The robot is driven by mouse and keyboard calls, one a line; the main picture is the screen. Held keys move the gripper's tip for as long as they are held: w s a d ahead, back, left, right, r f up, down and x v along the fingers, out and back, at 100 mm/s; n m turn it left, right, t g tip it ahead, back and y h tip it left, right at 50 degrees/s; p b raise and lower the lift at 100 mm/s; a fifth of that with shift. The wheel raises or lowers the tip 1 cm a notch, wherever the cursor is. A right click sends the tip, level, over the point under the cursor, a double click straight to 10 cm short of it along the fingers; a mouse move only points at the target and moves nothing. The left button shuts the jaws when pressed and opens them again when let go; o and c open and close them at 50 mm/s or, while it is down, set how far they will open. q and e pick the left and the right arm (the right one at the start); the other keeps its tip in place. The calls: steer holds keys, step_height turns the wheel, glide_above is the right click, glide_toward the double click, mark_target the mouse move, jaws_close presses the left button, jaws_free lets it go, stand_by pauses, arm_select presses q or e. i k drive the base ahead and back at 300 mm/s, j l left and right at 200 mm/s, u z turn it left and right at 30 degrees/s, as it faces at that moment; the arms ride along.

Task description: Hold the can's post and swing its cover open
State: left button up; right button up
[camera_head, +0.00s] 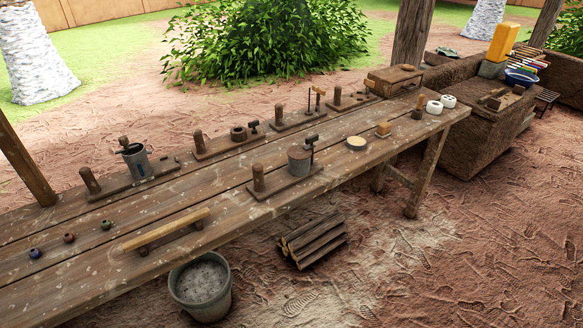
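A grey can with a brown flat top (299,161) stands on a wooden base board (285,186) near the table's front edge. An upright wooden post (258,178) rises from the board's left end. A dark T-shaped piece (311,141) stands at the can's right side. The top looks closed over the can. Another grey can (137,163), with a dark top and a wooden knob above it, stands on a board farther left, with its own wooden post (90,180). Neither of my grippers is in view.
The long wooden table (190,258) holds more post boards at the back, a wooden bar (166,229), small balls (69,238), a round pale-topped piece (356,143) and white pots (434,107). A bucket (200,287) and firewood (312,238) lie below. The front left tabletop is mostly clear.

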mark_target(297, 152)
steer(key=u, duration=0.35)
steer(key=i+l+u, duration=0.3)
steer(key=l, duration=0.35)
steer(key=i+l+u, duration=0.2)
steer(key=l, duration=0.2)
steer(key=i+l+u, duration=0.15)
steer(key=l, duration=0.25)
steer(key=i+l+u, duration=0.15)
steer(key=l, duration=0.25)
